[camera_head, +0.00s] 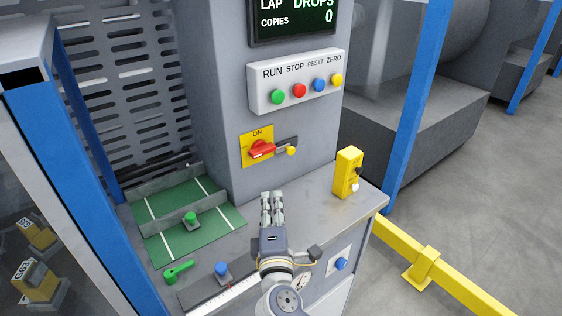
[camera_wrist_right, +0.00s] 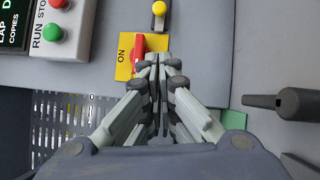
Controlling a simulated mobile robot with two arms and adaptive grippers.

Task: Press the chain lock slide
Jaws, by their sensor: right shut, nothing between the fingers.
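A dark slotted slide with a yellow knob (camera_head: 291,151) sits on the grey machine front, just right of a red rotary switch (camera_head: 262,149) on a yellow plate marked ON. No label names it as the chain lock slide. The yellow knob (camera_wrist_right: 159,9) also shows at the top of the right wrist view, beyond the red switch (camera_wrist_right: 138,50). My right gripper (camera_head: 272,196) is shut and empty, with its fingers pointing toward the panel from below the switch. In the right wrist view its fingertips (camera_wrist_right: 160,60) overlap the yellow plate; contact cannot be told. My left gripper is not in view.
A white button box (camera_head: 297,95) is above the switch. A yellow box (camera_head: 347,172) stands on the ledge at right. Green trays (camera_head: 165,242) with a green knob, a blue knob (camera_head: 222,268) and a green lever (camera_head: 177,271) lie at left. A blue post (camera_head: 412,105) rises at right.

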